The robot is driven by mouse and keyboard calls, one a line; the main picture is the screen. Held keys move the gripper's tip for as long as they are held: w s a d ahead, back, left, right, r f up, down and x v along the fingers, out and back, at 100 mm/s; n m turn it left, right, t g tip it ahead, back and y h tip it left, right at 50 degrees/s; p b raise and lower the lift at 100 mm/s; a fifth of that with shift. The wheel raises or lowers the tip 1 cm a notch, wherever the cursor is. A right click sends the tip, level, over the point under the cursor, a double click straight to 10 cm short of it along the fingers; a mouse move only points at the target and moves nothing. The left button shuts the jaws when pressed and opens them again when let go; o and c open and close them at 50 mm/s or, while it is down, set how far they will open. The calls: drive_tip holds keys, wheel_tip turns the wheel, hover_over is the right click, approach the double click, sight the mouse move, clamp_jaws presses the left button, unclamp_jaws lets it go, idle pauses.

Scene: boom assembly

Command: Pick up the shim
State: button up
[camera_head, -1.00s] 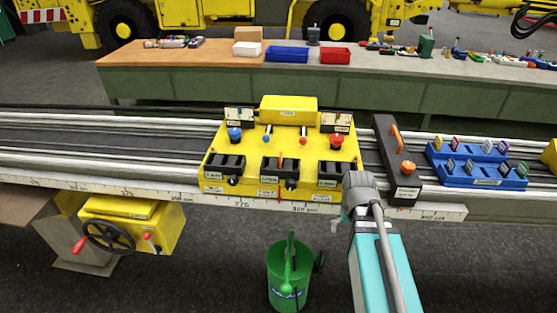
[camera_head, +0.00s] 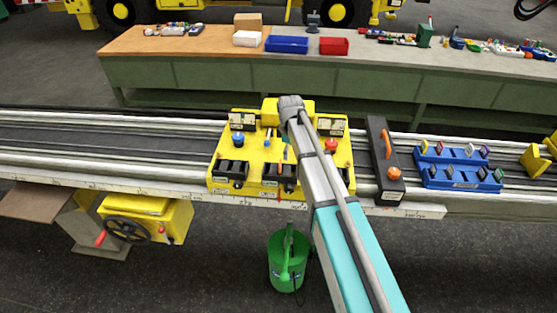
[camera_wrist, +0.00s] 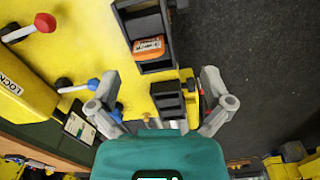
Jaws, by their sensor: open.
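No part can be named as the shim with certainty. Several thin coloured pieces (camera_head: 468,151) stand in the blue rack (camera_head: 455,183) at the right in the head view. The yellow fixture (camera_head: 258,150) carries black slotted holders (camera_head: 231,168) along its front. In the wrist view, an orange labelled block (camera_wrist: 148,48) sits in a black holder (camera_wrist: 124,18). My gripper (camera_wrist: 162,90) is open and empty above the fixture. A smaller black holder (camera_wrist: 168,97) shows between its fingers. In the head view my arm hides the fingers and part of the fixture.
Blue (camera_head: 238,139) and red (camera_head: 331,144) knobs stick up from the fixture. A black block with an orange handle (camera_head: 387,145) stands to its right on the rails. A green bucket (camera_head: 287,275) is on the floor. The rails at left are clear.

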sight(280, 163)
drive_tip(key=w+a+r+n, duration=0.1)
drive_tip(key=w+a+r+n+p, duration=0.1)
drive_tip(key=a, duration=0.1)
drive_tip(key=shift+w+a+r, duration=0.2)
drive_tip(key=shift+r, duration=0.05)
drive_tip(key=shift+f, duration=0.1)
wheel_tip(280, 163, down, 8)
drive_tip(key=b, duration=0.8)
drive_tip(key=shift+f, duration=0.25)
idle(0.3)
drive_tip(key=shift+w+d+f+b, duration=0.1)
drive_tip(key=shift+w+f+b, duration=0.05)
drive_tip(key=shift+f+b, duration=1.2)
drive_tip(key=shift+w+d+f+b, duration=0.1)
drive_tip(key=shift+f+b, duration=1.15)
drive_tip(key=shift+b, duration=0.15)
drive_tip(key=c, duration=0.9)
